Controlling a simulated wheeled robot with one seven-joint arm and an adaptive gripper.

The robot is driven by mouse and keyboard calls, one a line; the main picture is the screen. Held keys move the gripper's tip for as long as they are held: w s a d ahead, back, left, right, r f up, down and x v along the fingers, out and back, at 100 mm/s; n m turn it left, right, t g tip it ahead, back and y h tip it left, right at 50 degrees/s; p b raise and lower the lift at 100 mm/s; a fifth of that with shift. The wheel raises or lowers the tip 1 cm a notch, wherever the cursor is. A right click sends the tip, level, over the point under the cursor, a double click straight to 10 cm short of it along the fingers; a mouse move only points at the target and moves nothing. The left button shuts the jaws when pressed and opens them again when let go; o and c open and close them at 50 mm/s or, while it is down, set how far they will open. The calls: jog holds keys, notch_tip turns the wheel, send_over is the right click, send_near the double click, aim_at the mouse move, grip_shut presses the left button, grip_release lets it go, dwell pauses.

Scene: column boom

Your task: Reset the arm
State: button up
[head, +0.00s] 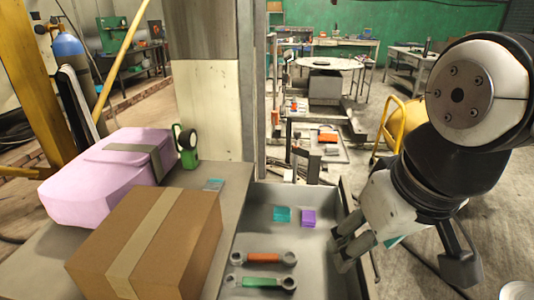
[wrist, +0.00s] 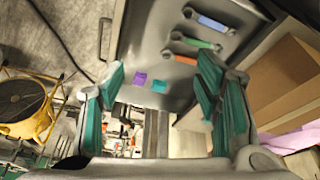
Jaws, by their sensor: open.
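My gripper (head: 400,262) hangs at the right of the head view, beside the right edge of the grey tray. In the wrist view my gripper (wrist: 160,72) shows its two teal-padded fingers wide apart, with nothing between them. The tray (head: 325,275) holds an orange-handled wrench (head: 263,258), a green-handled wrench (head: 262,283), a teal block (head: 282,214) and a purple block (head: 308,217). The wrist view also shows a blue-handled wrench (wrist: 213,23) in the tray.
A cardboard box (head: 150,245), a pink case (head: 110,170) and a small green device (head: 188,150) stand on the surface left of the tray. A pale column (head: 210,110) rises behind. A yellow object (head: 405,125) stands behind my arm.

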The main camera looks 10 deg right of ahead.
jog(key=shift+s+f+m, duration=0.3)
jog(key=shift+s+f, duration=0.05)
jog(key=shift+s, duration=0.4)
jog(key=shift+r+p, duration=0.65)
jog(key=shift+r, duration=0.2)
jog(key=shift+o, duration=0.4)
